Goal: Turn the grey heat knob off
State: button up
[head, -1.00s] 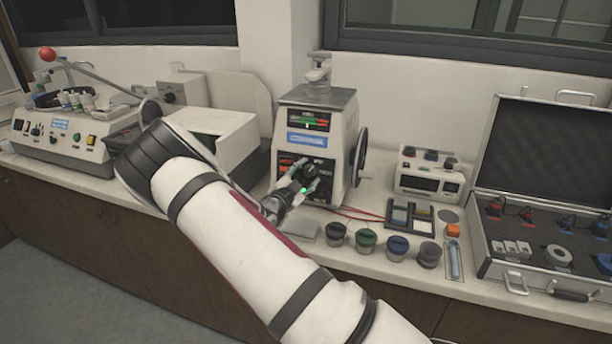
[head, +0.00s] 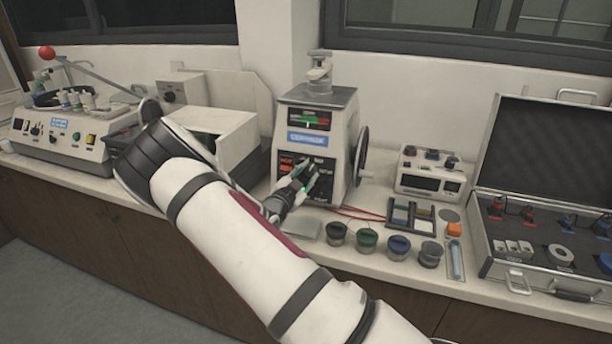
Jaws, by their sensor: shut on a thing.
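The mounting press (head: 341,112) is a cream machine with a gauge, a blue label and a black front control panel (head: 286,158). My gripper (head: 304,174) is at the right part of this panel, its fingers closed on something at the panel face. The grey heat knob is hidden by my fingers, so I cannot tell its setting. A small green light shows at the gripper. Orange markings show at the panel's left.
A black handwheel (head: 361,152) is on the press's right side. Red cables (head: 357,213), several lidded jars (head: 367,241) and a divided tray (head: 428,232) are on the counter. An open case (head: 545,255) stands at the right.

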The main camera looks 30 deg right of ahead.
jog(key=n+t, duration=0.1)
jog(key=n, duration=0.2)
jog(key=n+t+y, duration=0.1)
jog(key=n, duration=0.3)
jog(key=shift+s+n+b, duration=0.1)
jog(key=shift+n+b, duration=0.2)
jog(key=shift+b, duration=0.1)
jog(key=n, duration=0.3)
jog(key=n+t+y, duration=0.1)
jog(key=n, duration=0.2)
jog(key=shift+s+d+n+t+y, duration=0.1)
jog(key=shift+n+t+y, duration=0.2)
jog(key=n+p, duration=0.1)
jog(key=n, duration=0.2)
jog(key=n+y, duration=0.1)
jog(key=n, duration=0.2)
jog(key=shift+r+y+p, duration=0.1)
jog(key=shift+y+p, duration=0.2)
jog(key=shift+p, duration=0.05)
jog(key=n+y+p, duration=0.1)
jog(key=n, duration=0.4)
jog(key=shift+d+n, duration=0.1)
jog(key=shift+n, duration=0.2)
jog(key=shift+y, duration=0.3)
jog(key=o, duration=1.2)
